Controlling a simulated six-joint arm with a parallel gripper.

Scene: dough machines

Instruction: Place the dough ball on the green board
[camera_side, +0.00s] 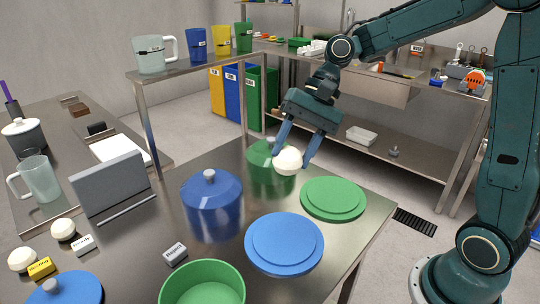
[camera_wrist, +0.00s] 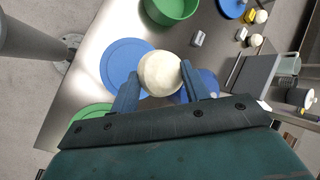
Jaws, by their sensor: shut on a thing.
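My gripper (camera_side: 294,159) is shut on a white dough ball (camera_side: 288,161), held above the steel table between the blue pot and the green board. In the wrist view the dough ball (camera_wrist: 160,73) sits between the two blue fingers (camera_wrist: 159,90). The round green board (camera_side: 333,198) lies on the table to the right of and below the ball in the side view. In the wrist view the green board (camera_wrist: 90,112) is partly hidden by my gripper. Nothing lies on the green board.
A blue board (camera_side: 284,243) lies beside the green one. A lidded blue pot (camera_side: 211,192) and a lidded green pot (camera_side: 262,160) stand nearby, the green one behind the ball. An open green pot (camera_side: 202,286) is at the front. Two more dough balls (camera_side: 63,229) lie at left.

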